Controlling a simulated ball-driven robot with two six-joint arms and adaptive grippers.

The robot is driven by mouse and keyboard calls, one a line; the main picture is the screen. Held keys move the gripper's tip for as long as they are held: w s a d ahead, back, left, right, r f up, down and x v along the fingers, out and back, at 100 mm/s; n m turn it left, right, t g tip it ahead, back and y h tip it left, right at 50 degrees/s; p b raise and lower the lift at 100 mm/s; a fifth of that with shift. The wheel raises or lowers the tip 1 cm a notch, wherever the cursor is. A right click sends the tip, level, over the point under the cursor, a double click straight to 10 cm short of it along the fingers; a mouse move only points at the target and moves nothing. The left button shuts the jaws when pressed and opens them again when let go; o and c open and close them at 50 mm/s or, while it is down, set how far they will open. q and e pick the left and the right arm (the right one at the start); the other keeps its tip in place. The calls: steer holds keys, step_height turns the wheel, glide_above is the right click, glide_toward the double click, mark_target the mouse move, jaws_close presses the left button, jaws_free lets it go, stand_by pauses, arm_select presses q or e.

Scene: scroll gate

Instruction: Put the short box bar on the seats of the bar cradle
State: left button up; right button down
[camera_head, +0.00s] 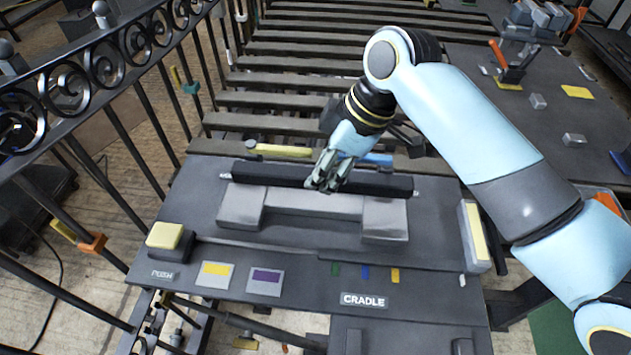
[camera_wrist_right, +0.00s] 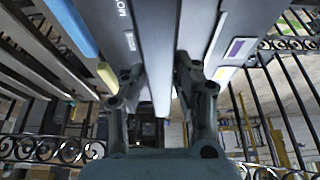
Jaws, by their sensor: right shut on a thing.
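The bar cradle (camera_head: 314,203) is grey, with a raised block as left seat (camera_head: 241,206) and another as right seat (camera_head: 385,219). Whether the bar touches the seats or hangs above them, I cannot tell. In the right wrist view the gripper (camera_wrist_right: 160,90) has its fingers on both sides of a long grey surface. My left gripper is not in view.
A yellow push block (camera_head: 165,237) stands at the table's left, a pale yellow-topped block (camera_head: 473,236) at its right. A yellow bar (camera_head: 283,150) and a blue bar (camera_head: 375,158) lie behind. A CRADLE label (camera_head: 364,300) marks the front. An iron railing (camera_head: 105,40) runs along the left.

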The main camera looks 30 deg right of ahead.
mark_target(316, 200)
steer(key=shift+w+a+f, duration=0.4)
steer(key=shift+w+a, duration=0.05)
steer(key=shift+w, duration=0.15)
steer(key=shift+f, duration=2.05)
steer(key=c, duration=1)
jaws_free()
steer(key=shift+f, duration=0.15)
steer(key=v, duration=1.2)
steer(key=shift+s, duration=0.1)
